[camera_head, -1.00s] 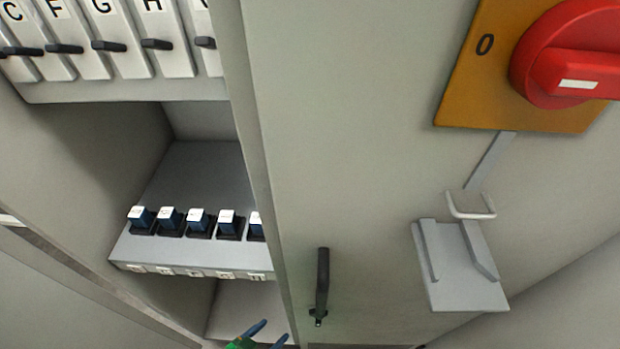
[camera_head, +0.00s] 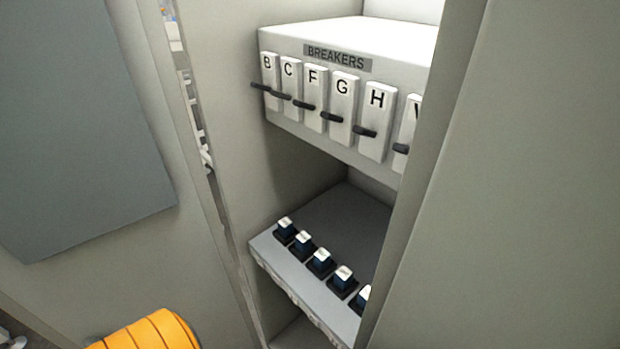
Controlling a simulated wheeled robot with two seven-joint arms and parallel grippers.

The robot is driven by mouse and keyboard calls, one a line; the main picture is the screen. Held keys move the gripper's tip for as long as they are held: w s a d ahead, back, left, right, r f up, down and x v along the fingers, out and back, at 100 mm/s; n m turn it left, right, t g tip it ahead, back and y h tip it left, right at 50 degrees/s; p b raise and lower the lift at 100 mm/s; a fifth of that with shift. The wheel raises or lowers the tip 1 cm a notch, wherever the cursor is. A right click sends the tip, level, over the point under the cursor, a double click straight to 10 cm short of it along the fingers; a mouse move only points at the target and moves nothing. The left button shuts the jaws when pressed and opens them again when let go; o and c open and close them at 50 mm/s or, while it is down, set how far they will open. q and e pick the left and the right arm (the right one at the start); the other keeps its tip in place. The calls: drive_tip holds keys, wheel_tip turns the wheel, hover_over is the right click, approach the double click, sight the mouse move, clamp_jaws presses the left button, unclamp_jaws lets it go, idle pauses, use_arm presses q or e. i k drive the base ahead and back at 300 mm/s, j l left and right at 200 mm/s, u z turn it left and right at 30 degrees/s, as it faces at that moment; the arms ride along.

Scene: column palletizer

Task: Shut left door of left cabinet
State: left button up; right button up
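The cabinet stands partly open in the head view. A pale grey panel with a darker rectangle on it, which looks like its left door (camera_head: 150,140), stands swung outward on the left. A narrow gap with small parts in it shows between this panel and the cabinet's inner side wall (camera_head: 235,120). The grey panel on the right, which looks like the right door (camera_head: 530,190), covers the right side of the opening. Neither gripper's fingers are in view.
Inside the cabinet, a breaker box (camera_head: 330,45) carries several lettered breakers with dark levers. Below it, a grey shelf (camera_head: 345,225) holds several blue-and-white switches in a row. The cabinet interior is exposed between the two panels.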

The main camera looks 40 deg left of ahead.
sight(110, 219)
drive_tip(key=k+j+z, duration=0.1)
drive_tip(key=k+j, duration=0.3)
drive_tip(key=j, duration=0.15)
drive_tip(key=k+j+z, duration=0.15)
drive_tip(key=k+j, duration=0.3)
drive_tip(key=k+j+z, duration=0.1)
drive_tip(key=j, duration=0.35)
drive_tip(key=k+j+z, duration=0.1)
drive_tip(key=k+j, duration=0.2)
drive_tip(key=j, duration=0.15)
drive_tip(key=k+j, duration=0.2)
drive_tip(key=j, duration=0.25)
drive_tip(key=k+j+z, duration=0.15)
drive_tip(key=j, duration=0.3)
drive_tip(key=k, duration=0.1)
